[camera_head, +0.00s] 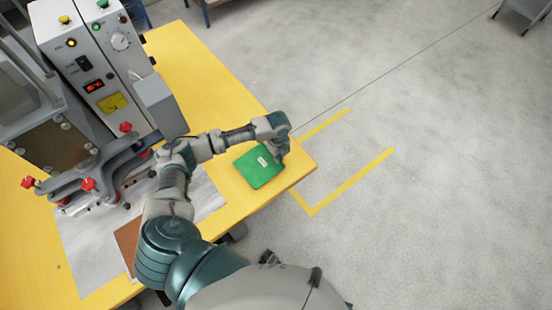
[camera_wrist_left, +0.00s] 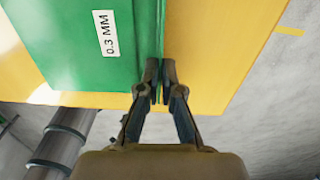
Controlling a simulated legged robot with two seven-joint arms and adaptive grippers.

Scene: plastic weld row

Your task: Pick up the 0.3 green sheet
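The green sheet (camera_head: 258,169) is at the right end of the yellow table in the head view, with a small white label on it. In the left wrist view the green sheet (camera_wrist_left: 75,45) fills the upper left, and its label reads 0.3 MM. My left gripper (camera_head: 281,153) is at the sheet's right edge. In the wrist view its fingertips (camera_wrist_left: 159,80) are close together, with the green edge running between them. Whether the sheet is clear of the table cannot be told. My right gripper is not in view.
The yellow table (camera_head: 190,60) ends just right of the sheet. A grey machine (camera_head: 95,65) with red knobs stands on the left. A brown sheet (camera_head: 128,238) lies near the front edge, partly behind my arm. The floor to the right has yellow lines (camera_head: 350,182) and is clear.

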